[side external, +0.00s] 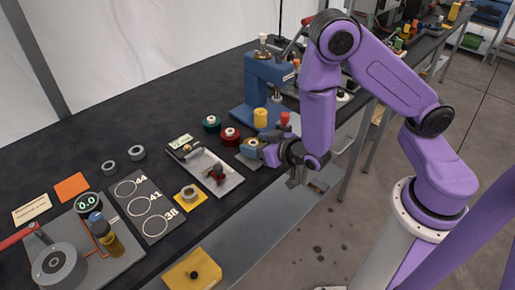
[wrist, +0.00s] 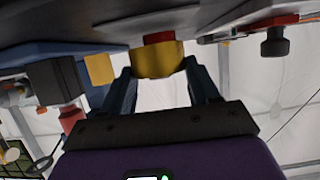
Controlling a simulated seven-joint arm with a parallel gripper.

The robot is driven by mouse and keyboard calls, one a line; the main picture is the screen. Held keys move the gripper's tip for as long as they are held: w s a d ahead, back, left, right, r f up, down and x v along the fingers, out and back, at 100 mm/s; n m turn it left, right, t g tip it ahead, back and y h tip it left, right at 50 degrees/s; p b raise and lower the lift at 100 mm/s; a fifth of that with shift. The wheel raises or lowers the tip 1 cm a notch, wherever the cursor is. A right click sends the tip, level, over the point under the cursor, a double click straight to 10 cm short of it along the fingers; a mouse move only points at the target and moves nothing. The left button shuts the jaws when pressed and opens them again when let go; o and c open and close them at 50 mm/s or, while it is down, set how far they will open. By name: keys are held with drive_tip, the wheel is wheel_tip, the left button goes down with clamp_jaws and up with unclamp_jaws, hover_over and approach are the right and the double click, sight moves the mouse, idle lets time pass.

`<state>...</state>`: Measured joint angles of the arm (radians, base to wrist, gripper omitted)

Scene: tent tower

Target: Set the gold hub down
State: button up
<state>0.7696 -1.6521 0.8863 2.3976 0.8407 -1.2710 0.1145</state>
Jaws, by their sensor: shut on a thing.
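My gripper (side external: 257,153) is at the front edge of the black bench, right of the white tray and in front of the blue press. Its jaws are shut on the gold hub, a short gold cylinder (wrist: 157,60) between the two blue fingertips (wrist: 160,72) in the wrist view. In the side view the hub is small and partly covered by the fingers. I cannot tell whether its far face touches a surface. A red part (wrist: 158,37) shows just beyond it in the wrist view.
The blue press (side external: 262,85) stands behind, with a yellow cylinder (side external: 260,118) at its base. A red spool (side external: 230,136) and a teal spool (side external: 211,123) sit close to my gripper. The white tray (side external: 226,187) holds a red-and-black tool. A ring (side external: 189,192) lies on a yellow square.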

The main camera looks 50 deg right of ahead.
drive_tip(key=shift+f, duration=0.8)
drive_tip(key=o, duration=1.1)
drive_tip(key=shift+f, duration=0.1)
drive_tip(key=shift+o, duration=0.2)
